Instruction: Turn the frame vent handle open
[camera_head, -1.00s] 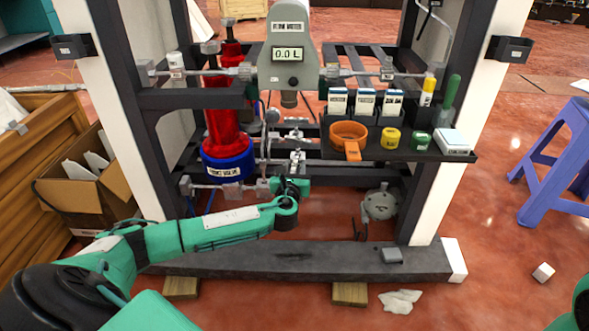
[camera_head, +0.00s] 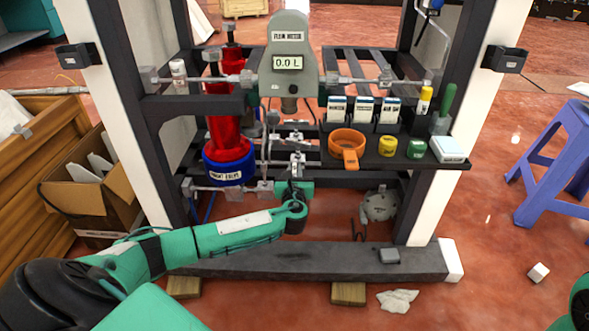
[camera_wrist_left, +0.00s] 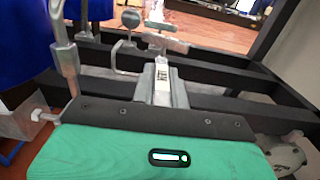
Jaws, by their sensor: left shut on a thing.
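My left gripper (camera_head: 293,189) is low in the middle of the dark frame, at the small grey metal vent fitting (camera_head: 297,163). It is shut on a metal part there, which I take to be the vent handle; its fingertips and the held part are mostly hidden. In the left wrist view the green gripper body fills the bottom, and the grey fitting with a white label (camera_wrist_left: 162,85) stands upright just beyond it. The handle's exact angle cannot be told. My right gripper is out of view; only a bit of green arm shows at the right edge.
The flow meter (camera_head: 289,62) reads 0.0 L above. A red cylinder with a blue base (camera_head: 229,165) stands left of the gripper. A shelf (camera_head: 445,164) with an orange ring (camera_head: 347,141) and several small items is at right. The lower beam (camera_head: 310,262) runs in front.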

